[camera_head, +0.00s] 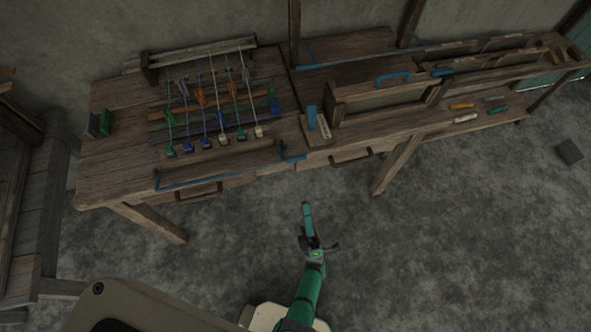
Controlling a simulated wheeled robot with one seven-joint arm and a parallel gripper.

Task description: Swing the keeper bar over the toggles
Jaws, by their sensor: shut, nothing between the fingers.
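Several small toggles (205,143) in green, blue and pale colours hang at the near ends of cords strung over the left part of the wooden bench. In front of them, a long thin bar with blue ends (220,170), which looks like the keeper bar, lies along the bench's near edge. It is on the near side of the toggles, not over them. My gripper (307,212), on a green arm, is shut and empty. It is over the floor in front of the bench, right of the bar and apart from it. Fine details of the bar's pivot are too small to tell.
A green block (105,122) stands at the bench's left end. A blue upright piece (311,117) stands right of the toggles, beside a wooden box frame with a blue handle (393,78). Colourful tools (465,118) lie on the right shelf. The floor (420,250) is mostly clear.

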